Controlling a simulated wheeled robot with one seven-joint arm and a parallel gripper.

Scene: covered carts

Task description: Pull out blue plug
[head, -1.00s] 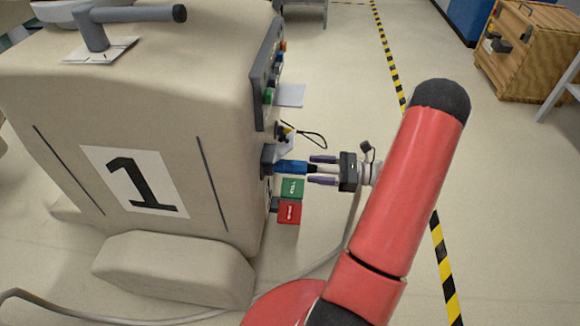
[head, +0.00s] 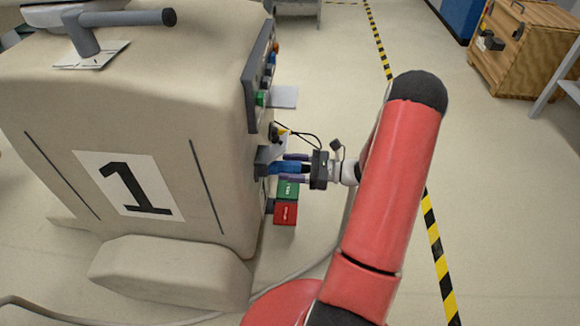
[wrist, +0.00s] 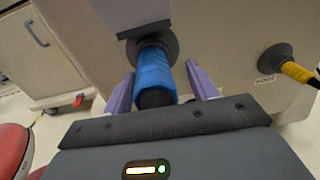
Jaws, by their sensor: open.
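The blue plug (head: 285,168) sits in a dark socket (head: 262,160) on the right side of the covered cart (head: 200,110) marked 1. In the wrist view the plug (wrist: 154,72) points away from me into the round socket, with its dark rear end nearest my palm. My gripper (head: 285,168) is open, its purple fingers (wrist: 157,82) on either side of the plug. A gap shows between the plug and each finger in the wrist view. The plug's inserted end is hidden in the socket.
A yellow plug (wrist: 298,72) with a cable sits at the right in the wrist view. Green (head: 288,190) and red (head: 285,213) blocks are just below my gripper. A wooden crate (head: 530,50) stands far right. Open floor lies right of the cart.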

